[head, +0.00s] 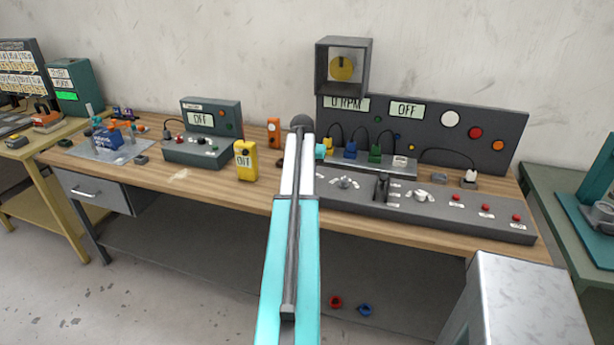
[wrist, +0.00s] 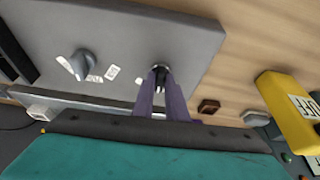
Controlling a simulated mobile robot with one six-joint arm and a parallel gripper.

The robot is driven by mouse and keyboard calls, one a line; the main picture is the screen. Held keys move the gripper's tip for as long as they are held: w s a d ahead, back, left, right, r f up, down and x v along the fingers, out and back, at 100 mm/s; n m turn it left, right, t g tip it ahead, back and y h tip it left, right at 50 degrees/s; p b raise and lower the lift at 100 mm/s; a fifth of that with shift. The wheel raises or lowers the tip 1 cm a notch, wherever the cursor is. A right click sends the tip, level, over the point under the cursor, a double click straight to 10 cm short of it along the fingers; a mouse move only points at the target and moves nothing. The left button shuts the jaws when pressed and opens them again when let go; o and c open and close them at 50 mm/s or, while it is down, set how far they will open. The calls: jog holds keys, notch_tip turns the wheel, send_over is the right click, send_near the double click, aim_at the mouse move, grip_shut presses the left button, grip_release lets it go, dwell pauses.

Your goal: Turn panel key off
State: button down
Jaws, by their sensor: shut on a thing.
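The grey control panel (head: 470,222) lies along the right front of the wooden bench and fills the upper left of the wrist view (wrist: 130,30). In the wrist view my gripper (wrist: 158,78) reaches down to the panel near its edge. Its two purple fingers are shut on the small panel key (wrist: 160,68), which is mostly hidden between the fingertips. In the head view my arm covers the key and the gripper. A grey knob (wrist: 80,65) with white labels stands beside the gripper. The upright display board (head: 430,120) shows "0 RPM" and "OFF".
A yellow meter (head: 245,161) reading "OFF" stands left of my arm; it also shows in the wrist view (wrist: 287,110). An orange device (head: 273,132) stands behind it. A grey instrument box (head: 210,125) is further left. Red buttons (head: 486,208) line the panel's right end.

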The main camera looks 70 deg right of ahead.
jog(key=n, duration=0.1)
jog(key=n+t, duration=0.1)
jog(key=n, duration=0.1)
jog(key=n+t+b, duration=0.1)
jog(key=n, duration=0.1)
jog(key=shift+s+d+r, duration=0.15)
jog(key=shift+s+d, duration=0.2)
jog(key=shift+s, duration=0.05)
jog(key=shift+n+y, duration=0.3)
jog(key=shift+n, duration=0.1)
jog(key=c, duration=1.8)
grip_release()
jog(key=shift+o, duration=0.2)
jog(key=shift+w+a, duration=0.1)
jog(key=b+v, duration=0.3)
jog(key=v, duration=1)
jog(key=shift+r, duration=0.3)
jog(key=shift+a, duration=0.1)
